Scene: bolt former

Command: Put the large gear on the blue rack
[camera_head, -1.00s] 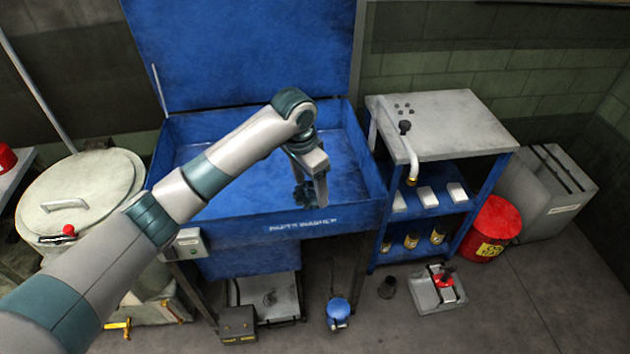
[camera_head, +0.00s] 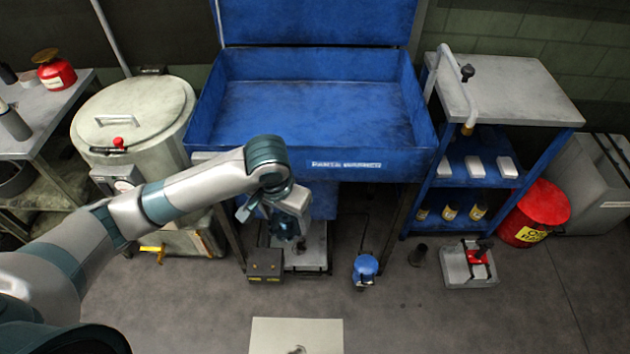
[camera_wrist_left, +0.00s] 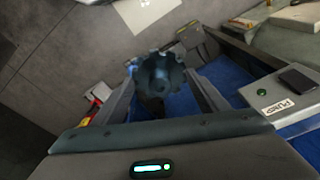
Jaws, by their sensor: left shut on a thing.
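The large gear (camera_wrist_left: 160,85) is dark blue-grey and toothed. In the left wrist view it sits between the two fingers of my left gripper (camera_wrist_left: 165,92), which is shut on it. In the head view my left gripper (camera_head: 290,230) hangs in front of the blue parts washer, below its front rim; the gear is hard to make out there. The blue rack (camera_head: 440,183) stands to the right of the washer, with a grey top and open blue shelves, well to the right of the gripper. My right gripper is not in view.
The parts washer basin (camera_head: 310,110) is empty. White blocks (camera_head: 472,165) and small jars (camera_head: 449,212) occupy the rack's shelves. A red bin (camera_head: 535,213), blue canister (camera_head: 365,268) and grey tray (camera_head: 468,270) stand on the floor. A pale sheet (camera_head: 295,335) lies in front. Open floor lies between.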

